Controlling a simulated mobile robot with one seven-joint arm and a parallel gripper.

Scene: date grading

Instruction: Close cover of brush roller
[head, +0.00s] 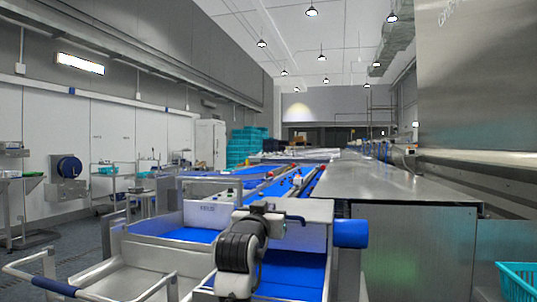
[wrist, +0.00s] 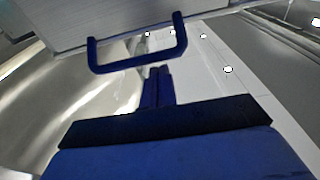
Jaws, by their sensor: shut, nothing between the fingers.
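In the wrist view, a grey metal panel (wrist: 110,18), which looks like the cover, fills the top left, tilted. A dark blue U-shaped handle (wrist: 138,62) sticks out from its lower edge. My gripper (wrist: 158,72) is shut and empty, its narrow blue fingers together. The fingertips appear close to the handle's crossbar, and not around it; whether they touch it I cannot tell. The brush roller itself is not identifiable.
Blue conveyor belts (head: 292,277) lie around my arm. A blue cylinder (head: 350,233) is at the right of the frame. A steel cabinet (head: 420,250) stands further right, with a teal basket (head: 518,284) at the edge. A metal trolley rail (head: 40,287) is front left.

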